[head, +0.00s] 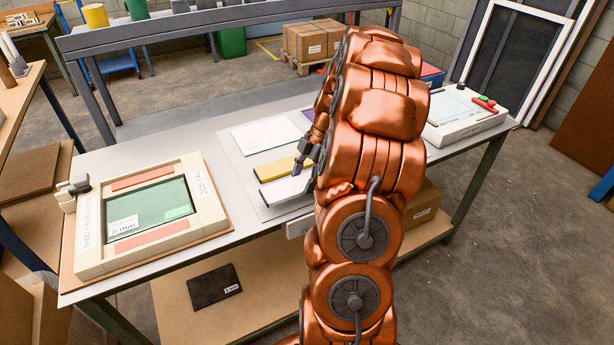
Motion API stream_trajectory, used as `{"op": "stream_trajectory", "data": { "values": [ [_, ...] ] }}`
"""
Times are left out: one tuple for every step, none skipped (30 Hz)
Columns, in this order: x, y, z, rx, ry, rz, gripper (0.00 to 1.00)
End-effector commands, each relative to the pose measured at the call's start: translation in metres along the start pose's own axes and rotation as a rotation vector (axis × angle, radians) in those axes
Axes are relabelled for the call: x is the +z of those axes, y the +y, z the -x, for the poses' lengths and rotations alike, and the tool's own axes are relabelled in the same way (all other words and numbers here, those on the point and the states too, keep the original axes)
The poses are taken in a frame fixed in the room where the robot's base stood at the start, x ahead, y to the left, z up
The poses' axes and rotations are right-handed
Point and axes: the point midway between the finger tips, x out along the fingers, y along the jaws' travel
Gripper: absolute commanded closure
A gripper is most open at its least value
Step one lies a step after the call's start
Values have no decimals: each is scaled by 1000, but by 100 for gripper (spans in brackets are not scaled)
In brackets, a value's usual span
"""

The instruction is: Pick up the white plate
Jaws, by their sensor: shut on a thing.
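A narrow white plate (286,189) lies or hovers just above the grey mat on the bench, its right end hidden behind my arm. My gripper (298,170) is at the far edge of this plate, mostly hidden by my copper-coloured arm. It is shut on the white plate, though the contact is barely visible. I cannot tell whether the plate is clear of the mat.
A yellow bar (276,169) lies just behind the plate. A larger white sheet (264,136) and a purple piece (308,113) lie farther back on the grey mat (229,146). A framed device (189,169) stands left, and a white device (456,131) right.

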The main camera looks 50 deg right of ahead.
Motion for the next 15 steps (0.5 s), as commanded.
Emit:
{"op": "stream_trajectory", "data": {
  "values": [
    [-6,-4,-2,1,0,3,76],
    [-10,-7,-4,0,0,3,76],
    [-14,-11,-6,-1,1,4,76],
    [-18,-13,-8,-1,0,4,76],
    [-22,-16,-8,0,0,4,76],
    [-27,-19,-10,2,-1,3,76],
    [-31,-22,-10,3,-2,4,76],
    [-36,-25,-12,3,-2,5,76],
    [-41,-30,-14,1,-2,5,76],
    [-45,-33,-15,0,-1,4,76],
    [-49,-36,-16,0,0,4,76],
    [-54,-39,-17,2,0,4,76],
    [-59,-42,-18,2,0,4,76],
    [-63,-45,-19,2,0,5,76],
    [-68,-49,-21,0,0,5,76]
  ]
}}
